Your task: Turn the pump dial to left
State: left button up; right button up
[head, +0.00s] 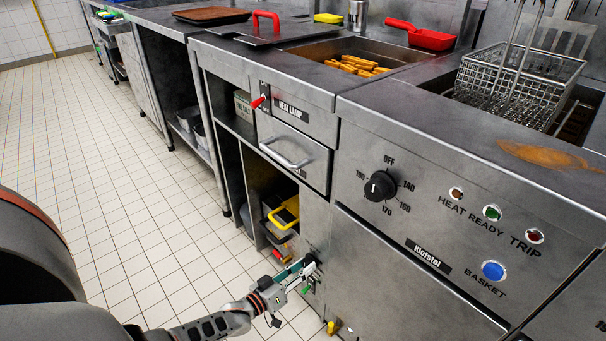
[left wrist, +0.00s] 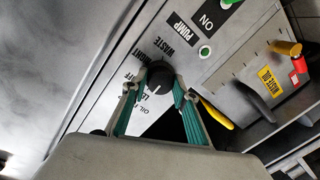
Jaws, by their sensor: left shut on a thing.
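The pump dial (left wrist: 158,76) is a round black knob on a steel panel, seen in the left wrist view. The words PUMP, WASTE and OIL are printed around it; other lettering is partly hidden. My left gripper (left wrist: 154,90) has its green-padded fingers on either side of the knob and is shut on it. A small pale mark shows on the knob, but I cannot tell which word it points to. In the head view the left gripper (head: 304,268) reaches the low panel beside the fryer cabinet, and the dial is mostly hidden there. My right gripper is not in view.
A green light (left wrist: 205,51) sits by the ON label. A yellow handle (left wrist: 217,115) and a WASTE OIL container (left wrist: 270,80) are close to the gripper. Above is the fryer's temperature knob (head: 380,186). The tiled floor (head: 150,230) at left is clear.

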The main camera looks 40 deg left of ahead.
pick_arm(q)
jog(key=o, duration=1.1)
jog(key=shift+s, duration=0.1)
jog(key=s, duration=1.1)
jog(key=shift+s+r, duration=0.4)
jog(key=shift+a, duration=0.1)
